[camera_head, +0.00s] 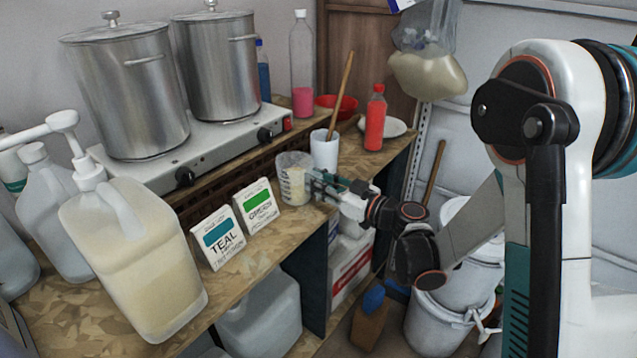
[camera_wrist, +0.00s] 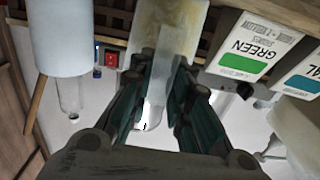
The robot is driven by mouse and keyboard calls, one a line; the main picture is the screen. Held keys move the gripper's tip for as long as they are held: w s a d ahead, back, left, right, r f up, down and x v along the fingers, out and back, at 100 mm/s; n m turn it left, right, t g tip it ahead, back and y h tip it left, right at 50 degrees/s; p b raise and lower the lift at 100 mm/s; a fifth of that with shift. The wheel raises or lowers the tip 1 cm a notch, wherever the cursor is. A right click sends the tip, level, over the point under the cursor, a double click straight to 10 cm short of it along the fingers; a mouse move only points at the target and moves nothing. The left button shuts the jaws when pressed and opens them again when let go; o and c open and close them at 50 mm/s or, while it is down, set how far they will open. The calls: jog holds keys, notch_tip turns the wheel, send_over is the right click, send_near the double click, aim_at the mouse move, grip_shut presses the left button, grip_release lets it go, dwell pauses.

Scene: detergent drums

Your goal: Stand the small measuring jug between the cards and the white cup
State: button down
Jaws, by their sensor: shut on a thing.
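The small measuring jug (camera_head: 295,182) is clear, with pale contents, and looks upright. My gripper (camera_head: 317,184) is shut on its side; the wrist view shows the jug (camera_wrist: 172,28) between the fingers (camera_wrist: 160,82). The jug is between the green card (camera_head: 258,208) and the white cup (camera_head: 324,152), which holds a wooden stick. The teal card (camera_head: 218,238) stands left of the green one. In the wrist view the white cup (camera_wrist: 60,42) is left and the green card (camera_wrist: 246,55) right. I cannot tell whether the jug's base touches the bench.
A hotplate (camera_head: 190,140) with two steel pots (camera_head: 128,95) is behind. A pump jug (camera_head: 135,265) stands at the left front. A red bottle (camera_head: 375,120), a plate (camera_head: 395,128) and a red bowl (camera_head: 337,104) are beyond the cup. The bench's front edge is close.

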jog(key=shift+s+f+b, duration=0.1)
jog(key=shift+f+b, duration=0.15)
jog(key=shift+b, duration=0.05)
dwell(0.6)
jog(key=c, duration=1.4)
grip_release()
jog(key=v, duration=1.2)
jog(key=s+d+r+m+g+h, duration=0.1)
jog(key=s+d+m+h, duration=0.2)
jog(key=s, duration=0.5)
jog(key=s+d+r+m+g+h, duration=0.1)
jog(key=s+d+m+h, duration=0.2)
jog(key=s+h, duration=0.3)
jog(key=s+d+r+m+g+h, duration=0.1)
jog(key=s+d+m+h, duration=0.3)
jog(key=s, duration=0.5)
jog(key=shift+s+g+h, duration=0.3)
jog(key=shift+g+h, duration=0.1)
jog(key=shift+h, duration=0.2)
